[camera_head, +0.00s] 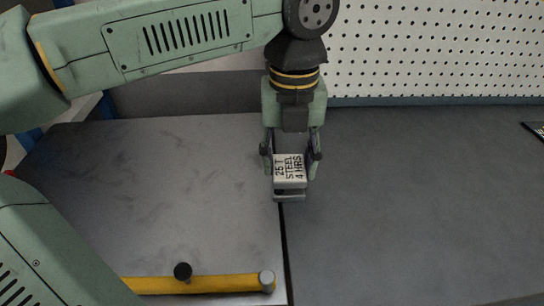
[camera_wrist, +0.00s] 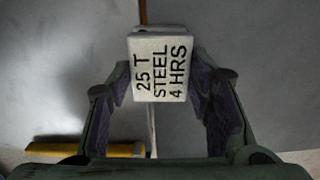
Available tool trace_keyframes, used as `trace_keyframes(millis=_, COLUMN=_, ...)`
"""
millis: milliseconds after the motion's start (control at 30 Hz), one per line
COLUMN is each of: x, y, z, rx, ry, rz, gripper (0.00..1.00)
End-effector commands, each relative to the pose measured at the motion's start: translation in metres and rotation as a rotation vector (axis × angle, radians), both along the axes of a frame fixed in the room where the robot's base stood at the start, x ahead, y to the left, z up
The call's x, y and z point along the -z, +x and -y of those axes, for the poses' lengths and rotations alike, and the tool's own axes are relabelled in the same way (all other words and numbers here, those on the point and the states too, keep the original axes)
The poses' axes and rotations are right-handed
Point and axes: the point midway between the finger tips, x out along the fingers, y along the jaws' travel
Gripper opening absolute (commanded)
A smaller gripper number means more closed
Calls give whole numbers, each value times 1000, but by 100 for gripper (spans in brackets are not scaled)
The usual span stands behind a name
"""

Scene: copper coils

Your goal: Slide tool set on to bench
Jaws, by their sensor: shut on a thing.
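A small white block (camera_head: 290,169) with black lettering "25 T STEEL 4 HRS" is between the fingers of my gripper (camera_head: 291,160). In the wrist view the block (camera_wrist: 161,68) has a dark pad of my gripper (camera_wrist: 161,90) against each side. A grey piece (camera_head: 290,195) shows just under its near edge. The block is over the seam between a grey metal top on the left (camera_head: 170,190) and the dark bench top on the right (camera_head: 420,200). I cannot tell whether it touches either surface. I see no other tool set.
A white pegboard (camera_head: 430,50) stands behind the bench. A dark flat object (camera_head: 536,129) lies at the far right. Both tops are otherwise largely clear.

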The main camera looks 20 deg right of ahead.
Motion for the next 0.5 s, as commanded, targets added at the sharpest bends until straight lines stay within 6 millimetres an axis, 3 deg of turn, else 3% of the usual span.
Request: trace_keyframes(millis=500, x=-1, y=-20, z=47, rx=4, ry=-1, rz=0, gripper=19)
